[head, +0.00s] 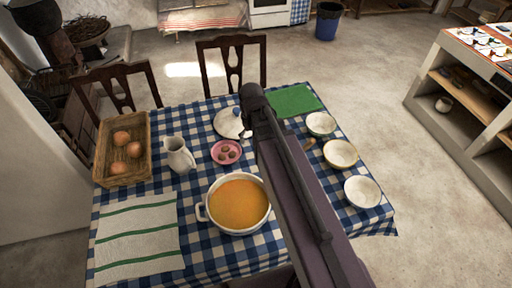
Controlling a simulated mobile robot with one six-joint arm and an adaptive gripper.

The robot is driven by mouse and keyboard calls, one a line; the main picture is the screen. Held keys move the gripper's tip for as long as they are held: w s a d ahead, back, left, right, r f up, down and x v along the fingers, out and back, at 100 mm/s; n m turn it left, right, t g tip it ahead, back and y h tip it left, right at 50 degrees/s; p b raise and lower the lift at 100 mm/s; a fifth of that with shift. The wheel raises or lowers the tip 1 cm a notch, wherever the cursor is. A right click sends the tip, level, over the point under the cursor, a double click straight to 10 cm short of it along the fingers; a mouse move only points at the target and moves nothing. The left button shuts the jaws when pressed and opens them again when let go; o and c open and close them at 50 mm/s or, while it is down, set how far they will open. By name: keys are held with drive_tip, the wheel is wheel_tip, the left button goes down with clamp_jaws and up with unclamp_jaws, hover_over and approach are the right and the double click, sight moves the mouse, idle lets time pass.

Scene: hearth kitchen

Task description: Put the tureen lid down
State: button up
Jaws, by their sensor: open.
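The tureen lid (228,124), white with a blue knob (237,111), appears to rest on the blue checked tablecloth left of my arm's end. The white tureen (202,212) stands uncovered near the table's front, full of orange soup. My gripper (246,133) is mostly hidden by my dark arm; only a small dark part shows at the lid's right edge. It is open. Whether it touches the lid I cannot tell.
A pink bowl (217,158) with small brown items sits just in front of the lid. A green cloth (294,100) and several bowls, one a white bowl (362,191), lie right.

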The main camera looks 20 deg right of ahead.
drive_tip(key=shift+m, duration=0.7)
drive_tip(key=s, duration=0.5)
